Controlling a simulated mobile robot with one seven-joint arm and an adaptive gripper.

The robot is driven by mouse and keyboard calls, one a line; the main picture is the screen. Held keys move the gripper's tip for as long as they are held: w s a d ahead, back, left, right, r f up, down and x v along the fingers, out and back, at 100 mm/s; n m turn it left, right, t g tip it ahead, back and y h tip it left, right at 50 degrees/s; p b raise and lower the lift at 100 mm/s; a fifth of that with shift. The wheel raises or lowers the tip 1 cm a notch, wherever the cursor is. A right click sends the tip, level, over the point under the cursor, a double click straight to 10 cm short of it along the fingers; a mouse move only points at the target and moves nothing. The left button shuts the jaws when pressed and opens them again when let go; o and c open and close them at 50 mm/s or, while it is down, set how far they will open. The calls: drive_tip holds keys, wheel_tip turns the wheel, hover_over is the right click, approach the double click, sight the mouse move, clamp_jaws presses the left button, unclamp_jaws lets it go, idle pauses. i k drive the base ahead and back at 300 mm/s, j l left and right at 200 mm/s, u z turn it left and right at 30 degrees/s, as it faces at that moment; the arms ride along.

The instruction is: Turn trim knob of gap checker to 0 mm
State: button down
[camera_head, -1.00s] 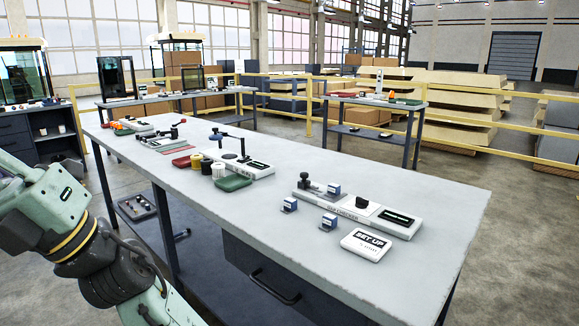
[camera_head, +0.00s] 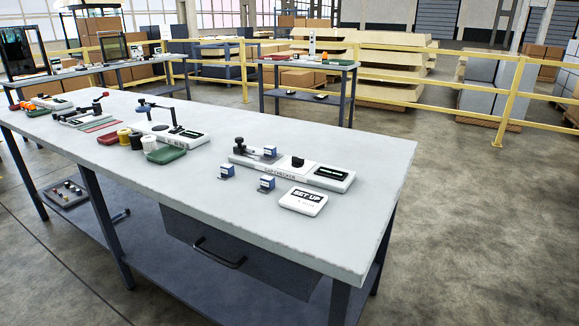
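The gap checker (camera_head: 317,170) is a long white device on the right part of the grey workbench (camera_head: 372,188). Its label faces the bench's front edge. A black trim knob (camera_head: 298,161) stands on its white middle panel. A dark display (camera_head: 333,173) lies to the right of the knob; its reading is too small to make out. A black post fixture (camera_head: 240,147) stands at its left end, with a small blue-and-white block (camera_head: 270,152) beside it. My gripper is not in view.
Two blue-and-white blocks (camera_head: 226,172) (camera_head: 267,183) and a white "SET UP" card (camera_head: 303,201) lie in front of the checker. Another device (camera_head: 182,133), spools and trays stand to the left. A drawer with a handle (camera_head: 219,253) hangs under the bench.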

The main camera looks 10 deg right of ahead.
sight(297, 162)
drive_tip(key=i+l, duration=0.1)
drive_tip(key=l, duration=0.4)
drive_tip(key=i+l, duration=0.15)
drive_tip(key=l, duration=0.35)
drive_tip(key=i+l+u, duration=0.1)
drive_tip(key=l, duration=0.35)
drive_tip(key=i+l, duration=0.1)
drive_tip(key=l, duration=0.4)
drive_tip(key=i+l, duration=0.1)
drive_tip(key=l, duration=0.4)
drive_tip(key=i+l+u, duration=0.1)
drive_tip(key=l, duration=0.4)
drive_tip(key=i+j, duration=0.25)
drive_tip(key=i, duration=0.2)
drive_tip(key=i+j, duration=0.25)
drive_tip(key=i, duration=0.15)
